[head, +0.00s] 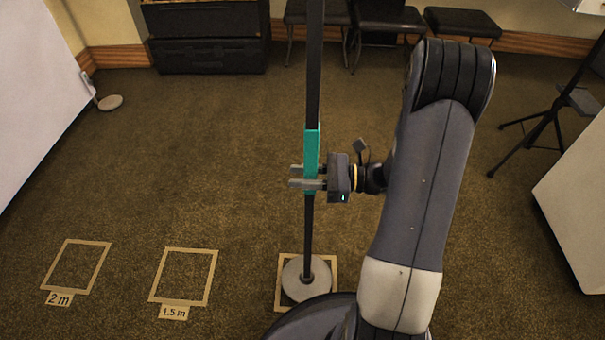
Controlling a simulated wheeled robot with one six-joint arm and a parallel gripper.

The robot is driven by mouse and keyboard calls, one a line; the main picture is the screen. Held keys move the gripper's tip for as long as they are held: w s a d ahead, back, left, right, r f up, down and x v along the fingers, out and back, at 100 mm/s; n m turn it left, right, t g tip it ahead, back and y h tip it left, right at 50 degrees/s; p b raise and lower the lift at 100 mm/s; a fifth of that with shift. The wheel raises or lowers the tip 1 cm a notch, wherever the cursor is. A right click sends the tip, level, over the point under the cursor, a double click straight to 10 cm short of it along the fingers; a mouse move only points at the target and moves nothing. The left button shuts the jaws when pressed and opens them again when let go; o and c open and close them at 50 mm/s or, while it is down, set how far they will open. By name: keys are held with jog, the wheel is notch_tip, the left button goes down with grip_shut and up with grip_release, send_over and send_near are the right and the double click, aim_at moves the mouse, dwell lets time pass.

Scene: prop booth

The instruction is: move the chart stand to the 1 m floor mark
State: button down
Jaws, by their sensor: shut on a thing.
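The chart stand is a dark upright pole (314,75) with a teal grip section (312,147) and a round grey base (297,285). My gripper (308,178) is shut on the teal section, its fingers reaching in from the right. The base is inside a tan square outline (281,262) on the floor, and its lower right lies close to my own body. This square's label is hidden, so its distance cannot be read. The top of the stand is out of view. I cannot tell whether the base touches the floor.
A black cabinet (208,50) and several dark chairs (462,22) line the back wall. A tripod (545,125) and white panel (578,200) stand right. The middle carpet is clear.

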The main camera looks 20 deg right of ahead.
jog(key=shift+f+b, duration=1)
jog(key=shift+f, duration=0.7)
dwell(1.5)
jog(key=c, duration=1)
grip_release()
jog(key=shift+f, duration=0.1)
jog(key=shift+c, duration=0.2)
jog(key=p+v, duration=0.2)
jog(key=v, duration=0.8)
jog(key=shift+d, duration=0.4)
jog(key=shift+s, duration=0.1)
jog(key=b+x, duration=0.2)
jog(key=x, duration=0.8)
jog(key=shift+a, duration=0.25)
jog(key=shift+a+r, duration=0.15)
jog(key=shift+r, duration=0.25)
